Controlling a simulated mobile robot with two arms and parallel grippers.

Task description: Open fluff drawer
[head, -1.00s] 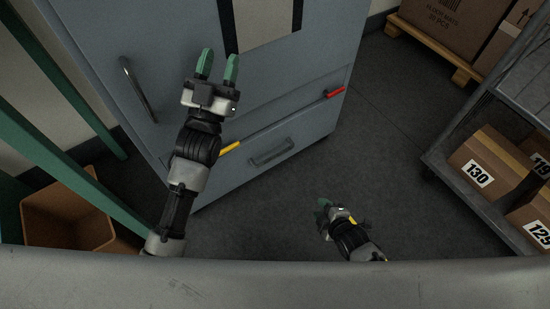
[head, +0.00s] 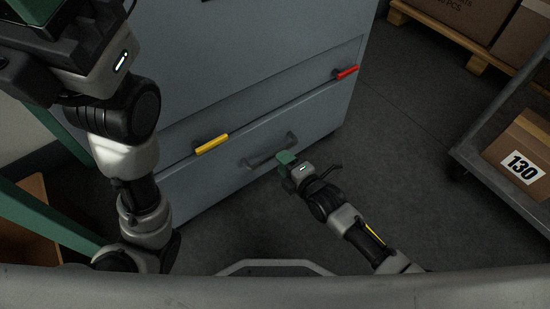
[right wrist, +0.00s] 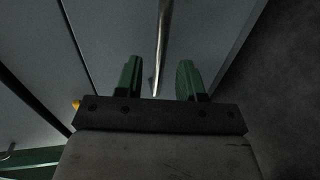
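The grey cabinet's bottom drawer (head: 228,178) is closed flush, with a grey bar handle (head: 262,160) on its front. My left gripper (head: 42,12) is at the top left, close to the camera. Its body shows, but its fingers are dark and partly cut off, so their opening is unclear.
A yellow tab (head: 212,144) and a red tab (head: 346,72) sit along the cabinet above the drawer. Dark floor (head: 400,130) is clear between cart and cabinet.

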